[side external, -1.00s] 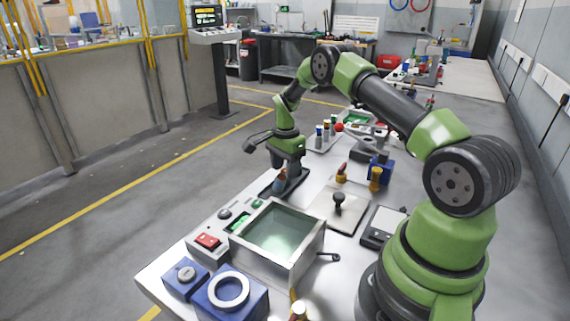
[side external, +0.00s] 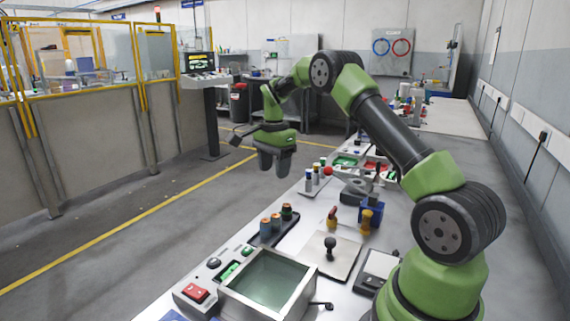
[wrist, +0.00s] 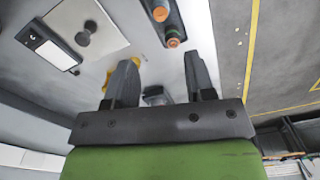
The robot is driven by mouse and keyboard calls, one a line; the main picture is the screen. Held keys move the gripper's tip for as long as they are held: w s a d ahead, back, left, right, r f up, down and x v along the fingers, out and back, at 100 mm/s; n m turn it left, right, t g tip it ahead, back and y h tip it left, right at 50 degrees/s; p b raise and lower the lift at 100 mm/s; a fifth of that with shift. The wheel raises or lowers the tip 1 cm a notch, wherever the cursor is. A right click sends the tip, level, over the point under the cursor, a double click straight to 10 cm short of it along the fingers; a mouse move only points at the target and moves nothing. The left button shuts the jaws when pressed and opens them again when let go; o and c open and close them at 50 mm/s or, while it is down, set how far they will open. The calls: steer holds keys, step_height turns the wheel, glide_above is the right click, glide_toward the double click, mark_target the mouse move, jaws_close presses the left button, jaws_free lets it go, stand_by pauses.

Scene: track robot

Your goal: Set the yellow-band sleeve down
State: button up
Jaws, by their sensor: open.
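My gripper (side external: 275,165) is raised in the air beyond the table's left edge, its two dark fingers pointing down. In the wrist view the fingers (wrist: 160,82) are apart with nothing held between them. A dark tray (side external: 284,232) on the table holds an orange-topped sleeve (side external: 265,228), another orange-topped one (side external: 276,221) and a dark-topped one (side external: 287,212), all upright. Further back, a small rack (side external: 309,190) holds pale cylinders with blue, yellowish and green tops. I cannot tell which piece is the yellow-band sleeve.
A grey open-topped bin (side external: 268,283) stands at the front, beside a control box with a red switch (side external: 195,293). A pale plate with a black knob (side external: 330,245), a yellow piece (side external: 366,220) and a blue block (side external: 372,207) stand right of the tray. Floor lies left.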

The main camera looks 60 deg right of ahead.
steer(key=s+a+r+n+t, duration=0.2)
steer(key=s+a+r+n, duration=0.2)
steer(key=a+r, duration=0.4)
steer(key=s+a+r+n+t, duration=0.2)
steer(key=s+a+r+n, duration=0.25)
steer(key=a+r, duration=0.25)
steer(key=s+a+n+t+y, duration=0.2)
steer(key=s+a+n, duration=0.6)
steer(key=s, duration=0.5)
steer(key=shift+s+f+t, duration=0.25)
steer(key=shift+s+t, duration=0.05)
steer(key=shift+t, duration=0.2)
